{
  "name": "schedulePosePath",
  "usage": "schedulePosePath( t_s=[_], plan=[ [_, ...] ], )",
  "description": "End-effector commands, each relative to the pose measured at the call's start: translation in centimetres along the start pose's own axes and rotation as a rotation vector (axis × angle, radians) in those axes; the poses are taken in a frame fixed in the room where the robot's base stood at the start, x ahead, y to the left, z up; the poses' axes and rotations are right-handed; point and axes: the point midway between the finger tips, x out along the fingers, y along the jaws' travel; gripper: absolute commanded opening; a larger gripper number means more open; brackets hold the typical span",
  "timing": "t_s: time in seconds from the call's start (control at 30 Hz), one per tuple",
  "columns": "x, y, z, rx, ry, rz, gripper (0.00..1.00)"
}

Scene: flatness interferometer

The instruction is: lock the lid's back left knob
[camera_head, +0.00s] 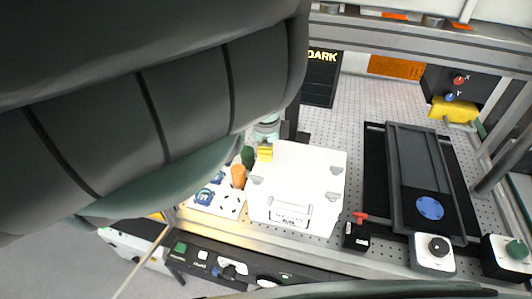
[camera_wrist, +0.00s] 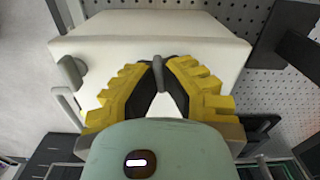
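The white lid (camera_head: 300,185) sits in the middle of the bench, with small grey knobs near its corners. My gripper (camera_head: 265,153) is at the lid's back left corner, its yellow fingers pointing at it. In the wrist view, my gripper (camera_wrist: 158,72) has its two yellow fingers with dark pads close together. A narrow grey knob (camera_wrist: 157,62), the back left one, stands between the fingertips, which appear to touch it on both sides. Another grey knob (camera_wrist: 71,72) shows at the left on the white box. The back left knob is hidden in the head view.
A black tray with a grey slab (camera_head: 410,160) lies to the right. A black block with a red lever (camera_head: 356,235) stands by the lid's front right corner. A white board (camera_head: 225,203) with coloured handles lies left. Perforated bench is bare behind the lid.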

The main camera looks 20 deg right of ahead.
Motion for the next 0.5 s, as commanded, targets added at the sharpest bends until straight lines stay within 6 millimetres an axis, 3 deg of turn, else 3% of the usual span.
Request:
schedulePosePath(
  t_s=[0.5],
  plan=[
    [0.03, -0.09, 0.04, 0.144, 0.0, -0.004, 0.0]
  ],
)
